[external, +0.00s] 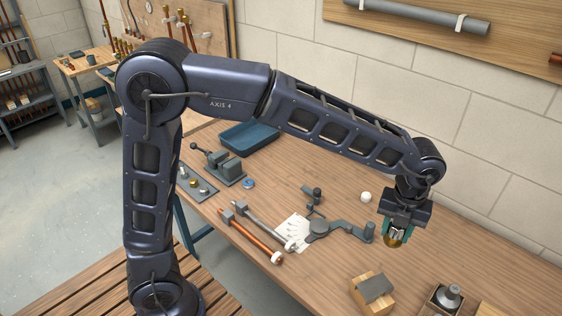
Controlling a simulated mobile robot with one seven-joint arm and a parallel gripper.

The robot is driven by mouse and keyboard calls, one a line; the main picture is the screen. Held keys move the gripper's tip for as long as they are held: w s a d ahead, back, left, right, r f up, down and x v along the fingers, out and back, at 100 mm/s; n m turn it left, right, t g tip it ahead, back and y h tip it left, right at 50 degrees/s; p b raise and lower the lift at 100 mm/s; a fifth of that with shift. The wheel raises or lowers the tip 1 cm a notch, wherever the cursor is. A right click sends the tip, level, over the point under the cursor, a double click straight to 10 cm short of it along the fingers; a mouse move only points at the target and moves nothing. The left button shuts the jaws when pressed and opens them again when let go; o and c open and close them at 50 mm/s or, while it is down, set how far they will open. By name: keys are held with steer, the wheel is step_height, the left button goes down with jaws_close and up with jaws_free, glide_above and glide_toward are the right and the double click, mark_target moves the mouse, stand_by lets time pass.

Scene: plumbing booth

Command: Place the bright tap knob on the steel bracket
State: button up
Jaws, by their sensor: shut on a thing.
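My gripper (396,232) is at the right of the external view, pointing down above the workbench. It is shut on a small shiny piece, silvery above and brass-coloured below, which looks like the bright tap knob (395,241). The fingers hide part of it. A grey metal piece with a round disc and a long arm (343,226), perhaps the steel bracket, lies on the bench just left of my gripper. I cannot tell for sure that it is the bracket. The held piece appears clear of it.
A wooden block with a grey pad (375,288) and a box with a grey fitting (447,297) stand at the front right. A small white round piece (366,197) is behind my gripper. Copper and grey pipes (252,235), a vise (222,165) and a blue tray (250,138) are left.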

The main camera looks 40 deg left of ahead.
steer(key=shift+s+d+f, duration=0.1)
steer(key=shift+s+d, duration=0.05)
steer(key=shift+s, duration=0.25)
step_height(320, 180, down, 20)
steer(key=shift+r, duration=0.1)
stand_by(0.4)
steer(key=o, duration=1)
